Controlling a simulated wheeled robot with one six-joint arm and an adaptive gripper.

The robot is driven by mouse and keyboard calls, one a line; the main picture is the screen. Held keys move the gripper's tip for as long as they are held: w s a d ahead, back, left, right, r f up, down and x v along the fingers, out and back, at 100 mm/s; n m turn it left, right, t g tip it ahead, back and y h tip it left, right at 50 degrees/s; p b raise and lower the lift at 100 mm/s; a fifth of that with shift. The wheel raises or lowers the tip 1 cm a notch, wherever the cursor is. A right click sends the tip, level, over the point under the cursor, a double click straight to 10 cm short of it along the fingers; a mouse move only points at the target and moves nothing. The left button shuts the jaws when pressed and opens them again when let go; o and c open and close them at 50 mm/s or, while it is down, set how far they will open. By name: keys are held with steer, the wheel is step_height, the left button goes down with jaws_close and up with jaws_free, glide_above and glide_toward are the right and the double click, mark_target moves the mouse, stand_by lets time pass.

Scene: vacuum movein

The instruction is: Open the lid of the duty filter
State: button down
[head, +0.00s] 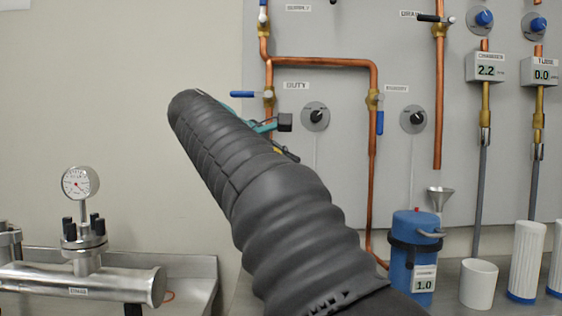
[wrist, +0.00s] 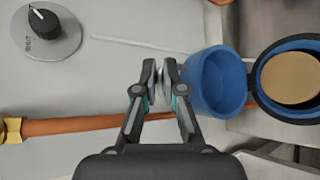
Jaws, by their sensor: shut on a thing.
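The duty filter (wrist: 258,105) is at the right of the wrist view. Its black collar and blue rim are open, and a tan round top shows inside. Its blue lid (wrist: 218,80) stands swung to the side, beside the opening, with its hollow underside visible. My gripper (wrist: 159,75) is shut at the lid's outer side. Its fingertips are close together, and the part of the lid between them is mostly hidden. In the head view, my arm hides the duty filter, and only bits of my gripper (head: 268,126) show behind it.
A blue standby filter (head: 414,250) with a grey handle stands right of my arm. Copper pipes (head: 320,62) and valves run along the grey panel. White cylinders (head: 527,262) and a white cup (head: 479,284) stand at right. A gauge (head: 80,184) on a steel manifold is at left.

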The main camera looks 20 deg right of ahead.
steer(key=shift+d+f, duration=0.1)
steer(key=shift+f, duration=0.45)
steer(key=c, duration=1.4)
jaws_free()
steer(key=shift+d, duration=0.15)
steer(key=shift+o, duration=0.6)
steer(key=shift+d+f, duration=0.1)
steer(key=shift+d, duration=0.7)
steer(key=shift+a+r, duration=0.25)
steer(key=shift+a, duration=0.45)
steer(key=shift+s+a+r, duration=0.1)
steer(key=shift+a+r, duration=0.2)
steer(key=shift+a, duration=0.35)
steer(key=v, duration=1)
steer(key=shift+a+r, duration=0.15)
steer(key=shift+r, duration=0.05)
steer(key=shift+s, duration=0.1)
